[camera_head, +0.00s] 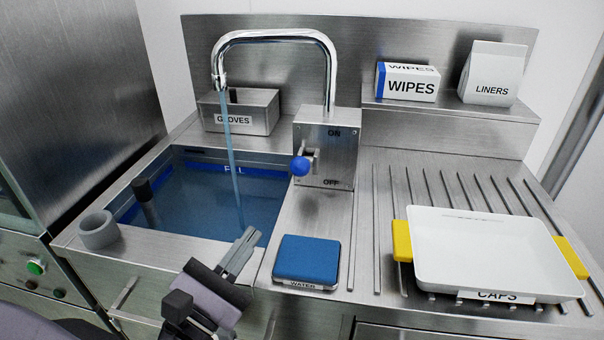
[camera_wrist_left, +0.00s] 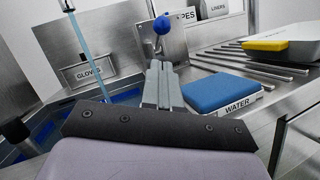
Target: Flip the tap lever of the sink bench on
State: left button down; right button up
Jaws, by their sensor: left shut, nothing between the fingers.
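The tap lever has a blue ball knob (camera_head: 301,166) and sticks out from a metal tap block (camera_head: 341,165) marked ON above and OFF below. I cannot tell its exact setting, but a water stream (camera_head: 231,150) falls from the spout into the sink (camera_head: 190,200). My left gripper (camera_head: 248,238) is shut and empty over the front right of the sink, below and in front of the knob, apart from it. In the left wrist view the closed fingers (camera_wrist_left: 159,68) point toward the blue knob (camera_wrist_left: 161,25). My right gripper is not in view.
A blue WATER pad (camera_head: 308,258) lies right of my left gripper. A white CAPS tray (camera_head: 490,245) with yellow handles sits on the ribbed drainboard. A GLOVES box (camera_head: 236,121) stands behind the sink. A grey ring (camera_head: 97,230) sits at its left rim. WIPES (camera_head: 408,83) and LINERS (camera_head: 493,75) stand on the shelf.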

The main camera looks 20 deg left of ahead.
aim_at(303, 165)
pick_arm(q)
jog(key=shift+w, duration=0.3)
jog(key=shift+w+r, duration=0.1)
jog(key=shift+w, duration=0.05)
jog(key=shift+w+d+r+p, duration=0.1)
jog(key=shift+w+r+p, duration=0.25)
jog(key=shift+w+p, duration=0.25)
jog(key=p+x, duration=0.3)
jog(key=x, duration=0.4)
jog(key=shift+f+p, duration=0.1)
jog(key=shift+p, duration=0.2)
jog(key=shift+w+d, duration=0.1)
jog(key=shift+w, duration=0.5)
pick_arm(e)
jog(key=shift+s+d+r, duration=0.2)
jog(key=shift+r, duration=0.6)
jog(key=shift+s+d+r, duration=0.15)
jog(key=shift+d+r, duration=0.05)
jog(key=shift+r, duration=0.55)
